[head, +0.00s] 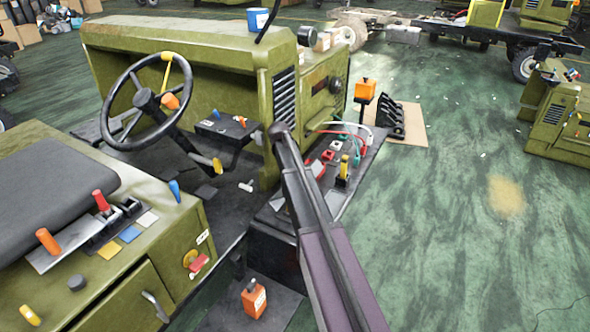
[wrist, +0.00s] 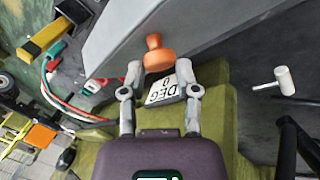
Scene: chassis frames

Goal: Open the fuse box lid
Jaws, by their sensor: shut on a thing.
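In the wrist view an orange knob (wrist: 157,55) stands on the edge of a large grey panel (wrist: 200,25), which looks like the fuse box lid. My gripper (wrist: 160,70) has its two fingertips on either side of the knob's base, shut on it.
A white hammer-shaped handle (wrist: 285,80) lies on the dark floor right of the fingers. Red and green cables (head: 350,138) and a yellow lever (head: 343,167) stand right of my arm. The steering wheel (head: 106,127) is at left. Open green floor (head: 470,240) lies at right.

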